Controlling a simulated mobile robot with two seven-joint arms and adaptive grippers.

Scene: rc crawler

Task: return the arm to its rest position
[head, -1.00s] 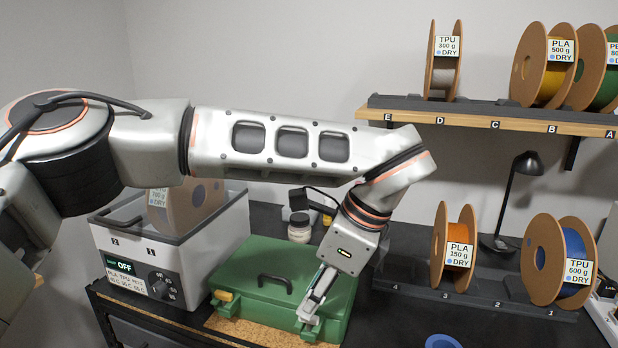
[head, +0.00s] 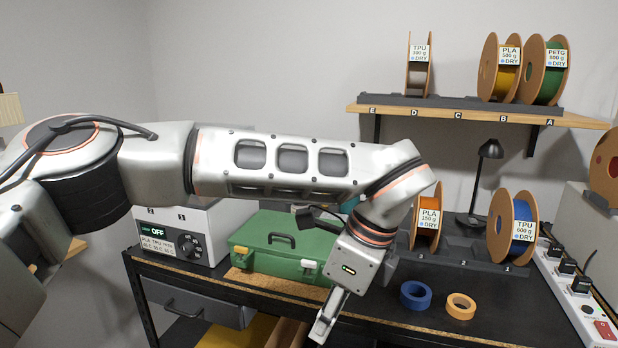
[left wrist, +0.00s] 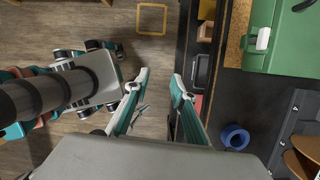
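My left arm reaches across the head view from the left. Its gripper (head: 323,325) points down in front of the bench's front edge, apart from the green case (head: 285,245). In the left wrist view the two fingers (left wrist: 160,78) stand apart with nothing between them, over the wooden floor and beside the bench edge. My right gripper is in neither view.
The black bench (head: 400,325) carries a dryer box (head: 160,235), blue tape (head: 416,295), yellow tape (head: 461,306) and a spool rack. A wall shelf (head: 480,112) holds more spools. A power strip (head: 585,300) lies at right. Open floor (left wrist: 150,50) lies before the bench.

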